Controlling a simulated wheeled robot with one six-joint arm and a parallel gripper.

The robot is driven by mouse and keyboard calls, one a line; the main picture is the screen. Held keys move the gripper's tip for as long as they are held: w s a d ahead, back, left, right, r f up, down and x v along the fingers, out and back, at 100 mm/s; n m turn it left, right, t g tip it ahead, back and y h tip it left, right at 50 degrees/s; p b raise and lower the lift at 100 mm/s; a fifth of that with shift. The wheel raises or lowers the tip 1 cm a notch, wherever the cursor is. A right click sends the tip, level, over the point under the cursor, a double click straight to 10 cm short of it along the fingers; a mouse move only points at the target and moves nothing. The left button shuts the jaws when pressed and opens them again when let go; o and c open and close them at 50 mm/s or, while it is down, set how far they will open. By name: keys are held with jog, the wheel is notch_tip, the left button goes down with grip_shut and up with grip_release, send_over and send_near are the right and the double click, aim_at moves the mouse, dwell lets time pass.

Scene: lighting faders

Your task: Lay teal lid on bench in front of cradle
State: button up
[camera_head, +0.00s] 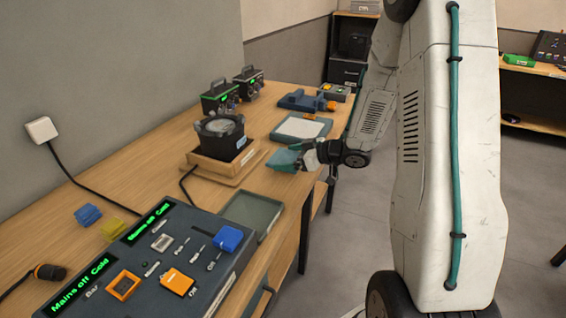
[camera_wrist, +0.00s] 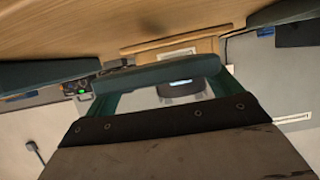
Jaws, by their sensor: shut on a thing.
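The teal lid (camera_head: 284,160) is at the front edge of the bench, to the right of the wooden cradle. In the wrist view it shows edge-on as a dark teal bar (camera_wrist: 157,75) across the fingers. My gripper (camera_head: 303,158) is shut on the lid at its right side. The wooden cradle (camera_head: 222,172) stands on the bench (camera_head: 165,157) with a dark round pot (camera_head: 220,136) in it. I cannot tell whether the lid touches the bench top or hangs just above it.
An open grey-green tray (camera_head: 252,213) lies nearer, by the control panel (camera_head: 150,262). A blue-grey tray with a white sheet (camera_head: 301,127) lies beyond the lid. Two black devices with green displays (camera_head: 220,97) stand behind. The floor right of the bench is open.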

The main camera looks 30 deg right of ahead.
jog(key=f, duration=0.2)
jog(key=w+f, duration=0.1)
jog(key=shift+d, duration=0.3)
jog(key=shift+a+f, duration=0.25)
jog(key=shift+f, duration=0.05)
jog(key=shift+f, duration=0.15)
